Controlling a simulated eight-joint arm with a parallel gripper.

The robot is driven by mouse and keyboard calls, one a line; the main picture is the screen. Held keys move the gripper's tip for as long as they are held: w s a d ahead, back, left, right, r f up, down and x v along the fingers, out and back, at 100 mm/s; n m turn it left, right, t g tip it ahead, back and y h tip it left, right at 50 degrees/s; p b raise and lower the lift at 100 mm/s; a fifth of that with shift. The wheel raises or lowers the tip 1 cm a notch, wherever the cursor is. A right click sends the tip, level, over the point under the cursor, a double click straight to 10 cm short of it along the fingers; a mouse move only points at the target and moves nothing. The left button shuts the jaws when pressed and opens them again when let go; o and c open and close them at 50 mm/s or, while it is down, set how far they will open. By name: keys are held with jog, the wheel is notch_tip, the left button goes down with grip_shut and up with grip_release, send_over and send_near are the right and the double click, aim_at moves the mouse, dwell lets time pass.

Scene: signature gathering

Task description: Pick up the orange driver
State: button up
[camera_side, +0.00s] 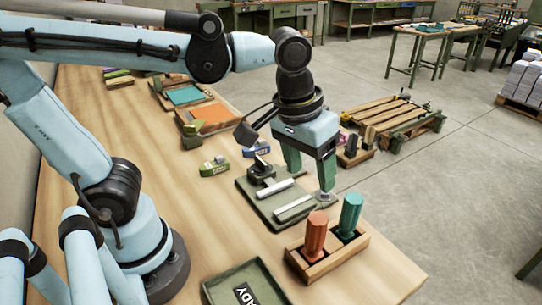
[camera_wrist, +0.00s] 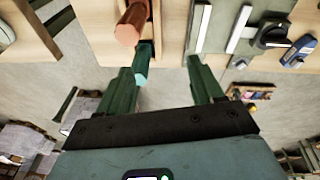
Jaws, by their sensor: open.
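The orange driver (camera_side: 315,235) stands upright in a wooden holder (camera_side: 325,262) near the front right of the table. A teal driver (camera_side: 349,215) stands beside it in the same holder. In the wrist view the orange driver (camera_wrist: 131,24) is at the top, left of centre, with the teal driver (camera_wrist: 143,62) just below it. My gripper (camera_side: 310,180) is open and empty, pointing down above the far edge of a green plate, behind the holder. Its two green fingers (camera_wrist: 161,68) show in the wrist view, apart from both drivers.
The green plate (camera_side: 247,188) bears white bars and a dark clamp-like part. A green tray (camera_side: 222,287) marked "ADY" lies at the front. Small green (camera_side: 213,167) and blue (camera_side: 256,149) blocks lie farther back. Bare table lies right of the holder.

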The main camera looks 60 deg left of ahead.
jog(key=n+g, duration=0.1)
jog(key=g, duration=0.1)
send_near(315, 232)
jog(key=shift+w+y, duration=0.4)
jog(key=shift+w, duration=0.35)
jog(key=shift+s+a+f, duration=0.1)
jog(key=shift+a+f, duration=0.05)
jog(key=shift+f, duration=5.8)
jog(key=c, duration=1.1)
